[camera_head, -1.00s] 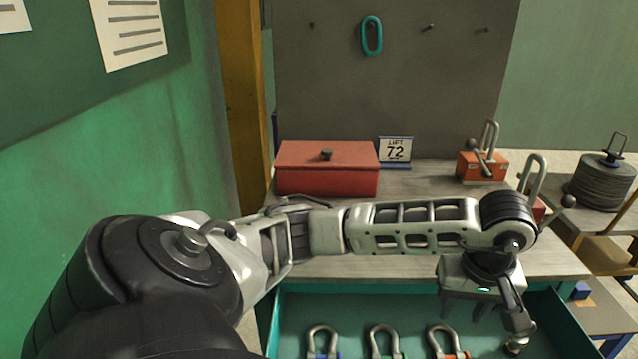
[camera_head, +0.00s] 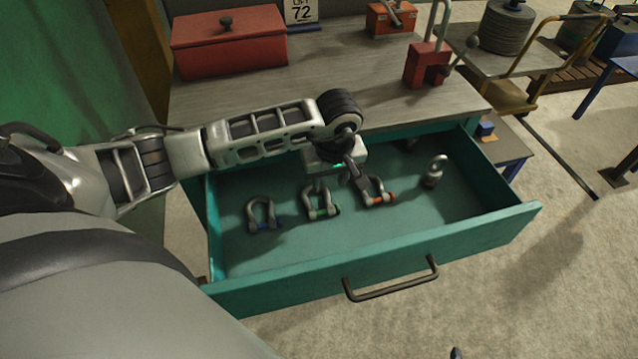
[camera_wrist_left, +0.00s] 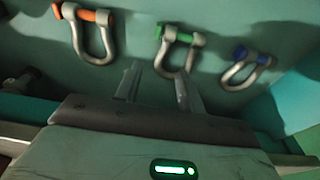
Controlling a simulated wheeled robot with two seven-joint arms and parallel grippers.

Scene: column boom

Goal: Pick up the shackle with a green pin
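The shackle with a green pin (camera_head: 321,203) lies in the open teal drawer, between a blue-pinned shackle (camera_head: 263,215) and an orange-pinned shackle (camera_head: 377,193). My left gripper (camera_head: 336,184) is above the drawer, close to the green-pinned shackle; its fingers are partly hidden in the head view. In the left wrist view the gripper (camera_wrist_left: 157,77) is open with nothing between its fingers. There the green-pinned shackle (camera_wrist_left: 174,58) lies just beyond the fingertips, nearer the right finger. The orange-pinned (camera_wrist_left: 92,38) and blue-pinned (camera_wrist_left: 243,68) shackles lie on either side. My right gripper is not in view.
A further grey shackle (camera_head: 435,172) stands at the drawer's right. The drawer front (camera_head: 380,262) has a dark handle (camera_head: 392,281). On the bench (camera_head: 330,88) behind are a red box (camera_head: 228,48) and red clamp-like devices (camera_head: 427,64). The drawer's right part has free room.

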